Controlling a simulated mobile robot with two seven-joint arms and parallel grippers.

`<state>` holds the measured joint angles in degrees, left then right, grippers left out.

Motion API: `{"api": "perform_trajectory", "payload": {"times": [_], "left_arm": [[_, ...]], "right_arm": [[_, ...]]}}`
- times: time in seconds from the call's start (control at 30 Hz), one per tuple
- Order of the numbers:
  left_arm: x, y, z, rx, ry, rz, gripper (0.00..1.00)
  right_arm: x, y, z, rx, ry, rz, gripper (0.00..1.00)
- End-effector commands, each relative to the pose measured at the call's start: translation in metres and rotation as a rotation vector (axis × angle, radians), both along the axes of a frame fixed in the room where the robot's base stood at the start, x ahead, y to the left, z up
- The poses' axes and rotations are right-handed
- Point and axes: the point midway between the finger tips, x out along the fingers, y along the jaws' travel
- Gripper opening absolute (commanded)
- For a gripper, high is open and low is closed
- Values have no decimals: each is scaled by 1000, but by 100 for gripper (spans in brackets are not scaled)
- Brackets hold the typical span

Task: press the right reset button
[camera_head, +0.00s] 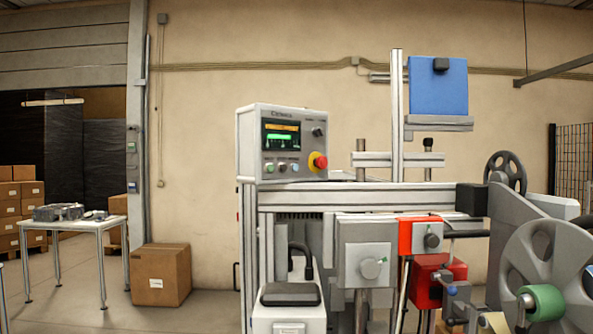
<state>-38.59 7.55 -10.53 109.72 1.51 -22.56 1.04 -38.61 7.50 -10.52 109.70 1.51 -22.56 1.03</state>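A white control box (255,145) stands on the machine frame, left of the middle. Its panel has a lit screen (281,135) with a green bar. Below the screen is a row of small buttons: a green one (269,168), a middle one (282,167) that looks bluish, and a pale one (295,167). A red mushroom button (319,162) with a yellow collar is at the panel's lower right, under a dark knob (317,132). The labels are too small to read, so I cannot tell which button is a reset button. Neither gripper is in view.
The machine has grey plates with knobs (373,268), a red block (418,235), a blue panel (438,88) and a large grey reel (545,255) at right. A cardboard box (161,275) and a table (78,226) stand at left. Floor between them is clear.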

Motion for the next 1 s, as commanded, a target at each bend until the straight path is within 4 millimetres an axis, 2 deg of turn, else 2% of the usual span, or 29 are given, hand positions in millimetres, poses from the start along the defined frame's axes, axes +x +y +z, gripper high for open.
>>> {"api": "perform_trajectory", "payload": {"times": [0.3,1.0], "left_arm": [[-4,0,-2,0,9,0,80],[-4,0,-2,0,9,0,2]], "right_arm": [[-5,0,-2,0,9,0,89],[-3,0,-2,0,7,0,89]]}}
